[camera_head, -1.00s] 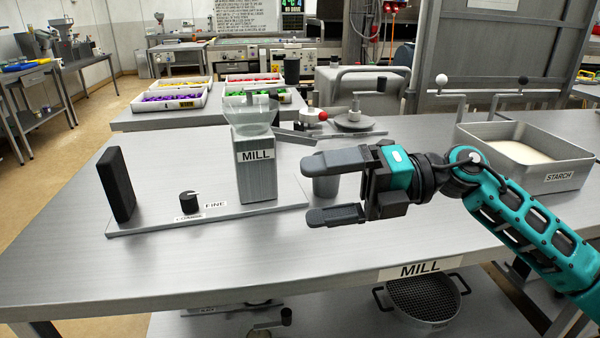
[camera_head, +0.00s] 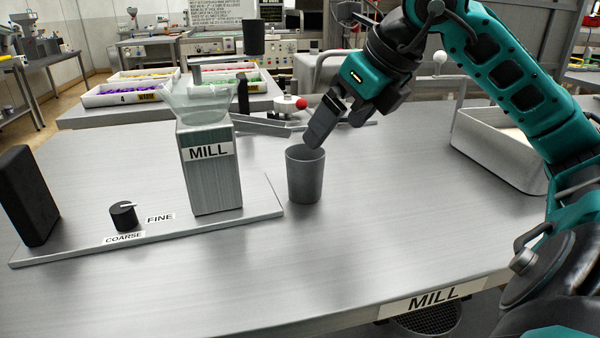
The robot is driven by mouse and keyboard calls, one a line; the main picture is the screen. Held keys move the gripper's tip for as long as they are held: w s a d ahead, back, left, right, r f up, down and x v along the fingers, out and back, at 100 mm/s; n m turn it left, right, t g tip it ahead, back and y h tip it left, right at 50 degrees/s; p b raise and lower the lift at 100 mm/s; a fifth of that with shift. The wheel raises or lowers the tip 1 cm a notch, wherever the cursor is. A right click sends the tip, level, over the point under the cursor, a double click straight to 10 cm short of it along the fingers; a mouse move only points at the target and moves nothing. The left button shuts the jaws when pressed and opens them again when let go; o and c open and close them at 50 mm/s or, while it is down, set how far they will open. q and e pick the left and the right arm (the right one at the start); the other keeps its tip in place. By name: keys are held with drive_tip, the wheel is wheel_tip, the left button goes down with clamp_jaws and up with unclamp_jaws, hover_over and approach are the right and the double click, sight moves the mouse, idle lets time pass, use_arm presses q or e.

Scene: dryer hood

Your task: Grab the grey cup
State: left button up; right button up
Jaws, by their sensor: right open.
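The grey cup (camera_head: 305,178) stands upright on the metal table, just right of the mill's base plate. My right gripper (camera_head: 322,130) is above the cup, tilted down and to the left. Its jaws are open. The near finger's tip overlaps the back right of the cup's rim in the picture; I cannot tell whether it touches. My left gripper is not in view.
The mill (camera_head: 209,170) with its clear hopper stands left of the cup. A black knob (camera_head: 123,215) and a black upright block (camera_head: 28,196) share its base plate. A starch bin (camera_head: 500,150) stands at the right. The table front is clear.

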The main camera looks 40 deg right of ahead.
sight(312, 154)
drive_tip(key=x, duration=0.5)
drive_tip(key=shift+w+a+f, duration=0.1)
drive_tip(key=shift+w+f, duration=0.1)
drive_tip(key=shift+f, duration=0.15)
drive_tip(key=shift+w+a+f+p, duration=0.3)
drive_tip(key=shift+w+f+p, duration=0.6)
drive_tip(key=shift+p, duration=0.2)
drive_tip(key=shift+w+f, duration=0.3)
drive_tip(key=shift+f, duration=0.4)
drive_tip(key=shift+w+a+f, duration=0.15)
drive_tip(key=shift+w+f, duration=0.25)
drive_tip(key=shift+f, duration=0.05)
drive_tip(key=shift+c, duration=0.5)
drive_tip(key=c, duration=1.1)
drive_tip(key=shift+r, duration=0.15)
